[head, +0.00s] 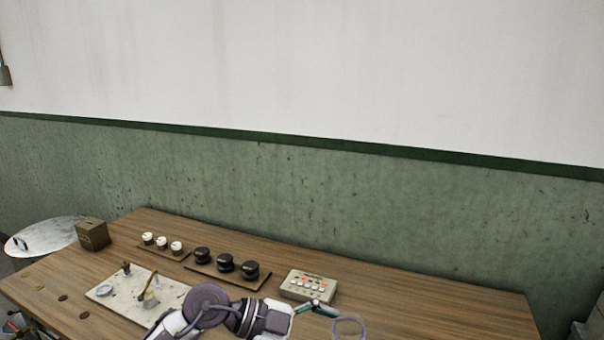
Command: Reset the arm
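One of my arms, white and purple, crosses the bottom middle of the head view from lower left to right. I take it for my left arm, but the frame does not settle this. A thin teal part and a purple loop show beyond its white end, and the bottom edge cuts the arm off. No pair of fingertips can be made out there, and no held thing is seen. No second gripper can be clearly made out.
On the wooden table (420,311) are a control box (308,286), a pale board (113,298), a brown box (92,234), black round pots (226,263) and small white-topped cups (162,242). A round metal lid (45,236) is at left. The table's right part is clear.

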